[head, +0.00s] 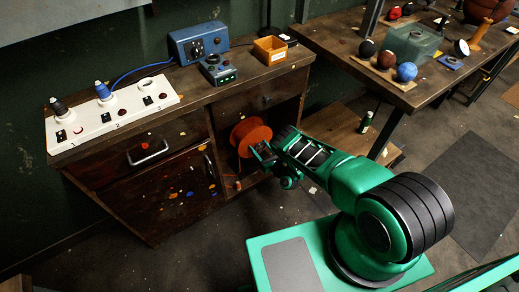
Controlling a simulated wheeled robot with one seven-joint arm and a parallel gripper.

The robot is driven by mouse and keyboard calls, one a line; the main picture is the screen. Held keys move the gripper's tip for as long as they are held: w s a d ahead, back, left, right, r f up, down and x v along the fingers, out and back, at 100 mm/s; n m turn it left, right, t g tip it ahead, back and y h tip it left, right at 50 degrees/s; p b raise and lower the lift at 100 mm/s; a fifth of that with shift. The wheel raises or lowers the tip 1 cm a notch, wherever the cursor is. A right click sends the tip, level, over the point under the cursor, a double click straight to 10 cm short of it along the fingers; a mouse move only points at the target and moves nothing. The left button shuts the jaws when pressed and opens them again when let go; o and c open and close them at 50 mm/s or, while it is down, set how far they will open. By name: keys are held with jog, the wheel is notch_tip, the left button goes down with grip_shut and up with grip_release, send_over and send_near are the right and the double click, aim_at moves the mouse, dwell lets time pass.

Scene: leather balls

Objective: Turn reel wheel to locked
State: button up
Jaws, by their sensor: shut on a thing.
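The reel wheel (250,133) is an orange-red disc at the open recess of the wooden workbench, below its drawer. My gripper (260,152) is at the lower right part of the wheel and is shut on it. The fingers are small and dark in this view, so the exact spot of contact is hard to make out. Any lock mark on the reel is too small to see. My green arm reaches in from the lower right and hides the area right of the wheel.
The bench top (150,125) holds a white panel (115,118) with sockets, a blue box (199,43), a small control box (217,69) and an orange bin (270,50). A second table (340,52) with balls stands at the right. Floor is open at lower left.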

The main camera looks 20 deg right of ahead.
jog(key=shift+d+m, duration=0.15)
jog(key=shift+m, duration=0.45)
jog(key=shift+d+r, duration=0.1)
jog(key=o, duration=1)
jog(key=shift+o, duration=0.2)
jog(key=shift+a, duration=0.2)
